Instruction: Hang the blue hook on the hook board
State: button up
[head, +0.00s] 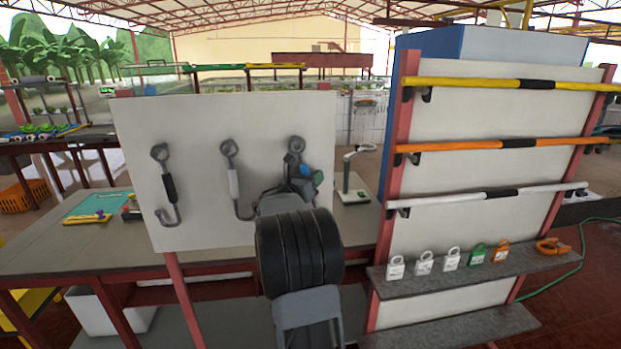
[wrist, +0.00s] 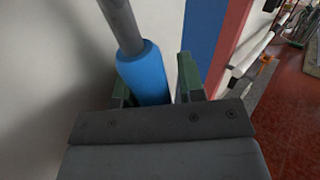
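The hook board (head: 205,110) is a white upright panel. A black-sleeved hook (head: 168,187) and a white-sleeved hook (head: 233,182) hang on it. The blue hook (head: 306,170) is at the board's right side, its grey top end in line with the other hooks' eyes; whether its eye is around a peg is unclear. My gripper (head: 304,182) is at its blue sleeve. In the wrist view the blue sleeve (wrist: 146,75) lies between the green fingers of my gripper (wrist: 152,85). A thin gap shows at the right finger, so firm contact is unclear. The lower end is hidden.
A rack at the right carries yellow (head: 500,84), orange (head: 480,145) and white bars (head: 470,199). Its shelf (head: 470,262) holds several padlocks. A grey table (head: 60,245) stands behind the board. A grey stand (head: 350,180) is right of the board.

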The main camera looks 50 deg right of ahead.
jog(key=shift+o, duration=1.3)
jog(key=shift+w, duration=0.1)
jog(key=shift+a, duration=0.2)
